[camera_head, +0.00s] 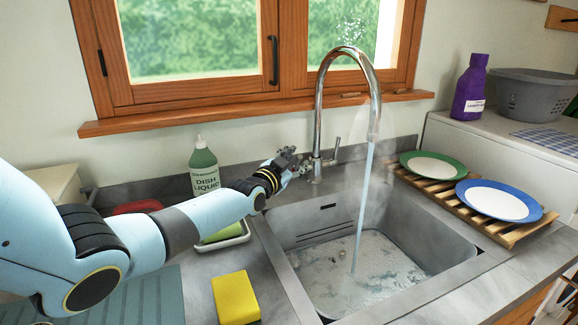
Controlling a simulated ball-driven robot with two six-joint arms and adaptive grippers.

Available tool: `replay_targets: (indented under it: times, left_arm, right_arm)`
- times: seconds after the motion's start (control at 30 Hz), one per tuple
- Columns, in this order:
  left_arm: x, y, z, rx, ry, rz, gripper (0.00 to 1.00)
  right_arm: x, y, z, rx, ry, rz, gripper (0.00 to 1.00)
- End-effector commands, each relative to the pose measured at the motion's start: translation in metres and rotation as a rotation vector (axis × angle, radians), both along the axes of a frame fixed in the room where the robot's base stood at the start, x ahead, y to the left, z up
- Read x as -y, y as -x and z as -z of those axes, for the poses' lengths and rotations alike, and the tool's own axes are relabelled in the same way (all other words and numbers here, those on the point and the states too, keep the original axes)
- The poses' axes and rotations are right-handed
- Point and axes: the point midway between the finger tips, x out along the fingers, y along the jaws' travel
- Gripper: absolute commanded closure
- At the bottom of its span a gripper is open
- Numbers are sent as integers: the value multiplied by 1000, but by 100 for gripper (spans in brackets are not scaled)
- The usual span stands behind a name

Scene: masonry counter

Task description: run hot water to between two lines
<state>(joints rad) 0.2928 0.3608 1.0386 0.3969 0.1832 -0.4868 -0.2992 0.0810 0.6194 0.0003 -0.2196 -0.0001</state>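The chrome tap (318,110) arches over the grey sink (400,215), with its lever (335,150) on the right side of its base. Rippled, frothy water (372,275) covers the sink's bottom. Dark lines (335,229) show on the sink's back left wall, above the water surface. My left gripper (293,160) is just left of the tap's base, apart from the lever. Its fingers are too small and overlapped to tell open from shut. My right gripper is out of view.
A green dish liquid bottle (203,165) stands behind my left arm, near a white tray (225,236). A yellow sponge (236,298) lies left of the sink. Plates (497,200) rest on a wooden rack (445,193) at the right.

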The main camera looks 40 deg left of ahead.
Motion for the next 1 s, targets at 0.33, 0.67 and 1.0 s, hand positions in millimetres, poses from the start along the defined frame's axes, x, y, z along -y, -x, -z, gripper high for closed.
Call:
replay_targets:
  times: [0.33,0.67,1.0]
  left_arm:
    - [7,38,-1,0,0,0,64]
    - [9,46,-1,-1,0,0,64]
    - [2,47,-13,38,-82,-32,92]
  right_arm:
    - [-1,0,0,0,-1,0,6]
    - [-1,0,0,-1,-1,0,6]
    - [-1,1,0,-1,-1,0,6]
